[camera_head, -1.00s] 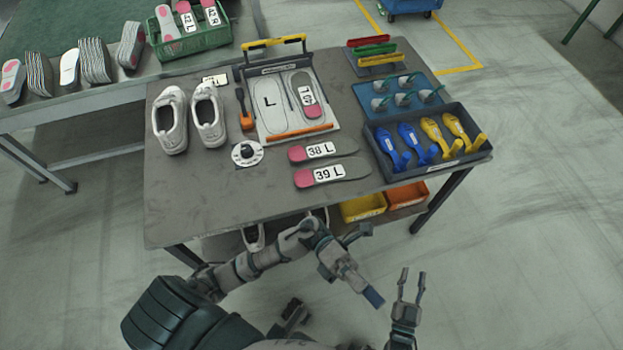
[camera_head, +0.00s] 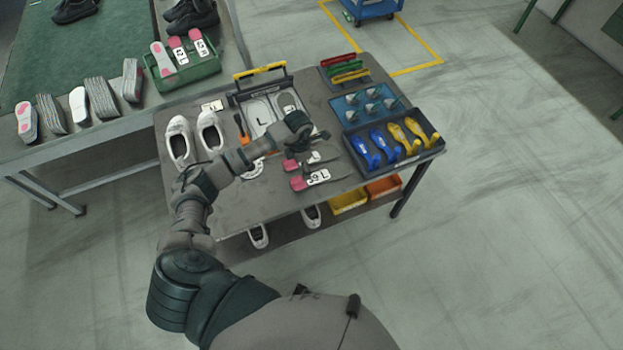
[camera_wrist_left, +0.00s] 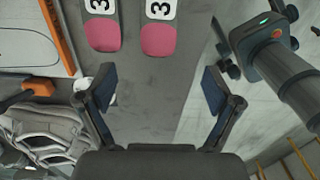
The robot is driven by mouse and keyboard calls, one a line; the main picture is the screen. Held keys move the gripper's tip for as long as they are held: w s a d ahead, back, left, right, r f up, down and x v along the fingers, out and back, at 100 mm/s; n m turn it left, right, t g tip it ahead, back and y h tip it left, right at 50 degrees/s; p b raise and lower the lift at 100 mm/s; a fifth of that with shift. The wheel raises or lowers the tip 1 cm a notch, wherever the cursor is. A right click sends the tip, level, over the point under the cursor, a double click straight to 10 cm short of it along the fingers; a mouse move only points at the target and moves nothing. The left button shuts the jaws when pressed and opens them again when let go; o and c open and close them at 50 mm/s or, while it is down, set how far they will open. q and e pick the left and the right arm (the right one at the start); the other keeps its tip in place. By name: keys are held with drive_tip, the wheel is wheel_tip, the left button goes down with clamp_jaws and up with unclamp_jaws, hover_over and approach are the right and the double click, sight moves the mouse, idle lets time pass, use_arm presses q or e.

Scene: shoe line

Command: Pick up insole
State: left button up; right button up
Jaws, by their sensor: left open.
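Two grey insoles with pink heels lie side by side on the table. The 39 L insole (camera_head: 341,170) shows clearly; the 38 L insole (camera_head: 326,156) is partly hidden by my left arm. In the left wrist view their pink heels, left (camera_wrist_left: 103,36) and right (camera_wrist_left: 159,40), lie ahead of my left gripper (camera_wrist_left: 158,88). Its fingers are wide apart with nothing between them. In the head view the left gripper (camera_head: 307,160) is over the insoles, its fingers hard to make out. My right gripper (camera_wrist_left: 250,35) seems to show in the left wrist view, fingers apart.
White shoes (camera_head: 180,142) and a tray marked L (camera_head: 263,110) are beyond the arm. A dark tray (camera_head: 433,148) of blue and yellow tools is at the right, with a blue tray (camera_head: 347,103) behind it. Yellow and orange bins (camera_head: 349,201) sit under the tabletop.

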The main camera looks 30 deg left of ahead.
use_arm(q)
hover_over(298, 183)
drive_tip(key=d, duration=0.1)
drive_tip(key=f, duration=0.4)
drive_tip(key=shift+w+d+f, duration=0.1)
drive_tip(key=shift+w+f, duration=0.15)
drive_tip(key=shift+f, duration=0.15)
drive_tip(key=shift+a+f, duration=0.2)
drive_tip(key=shift+f, duration=0.1)
drive_tip(key=f, duration=0.3)
drive_tip(key=a+f, duration=0.1)
drive_tip(key=f, duration=0.1)
drive_tip(key=shift+s+f+p, duration=0.15)
drive_tip(key=shift+s+p, duration=0.1)
drive_tip(key=shift+p, duration=0.1)
drive_tip(key=shift+d, duration=0.4)
drive_tip(key=c, duration=0.7)
drive_tip(key=shift+a, duration=0.15)
drive_tip(key=c, duration=0.4)
drive_tip(key=shift+a+f, duration=0.1)
drive_tip(key=shift+a, duration=0.1)
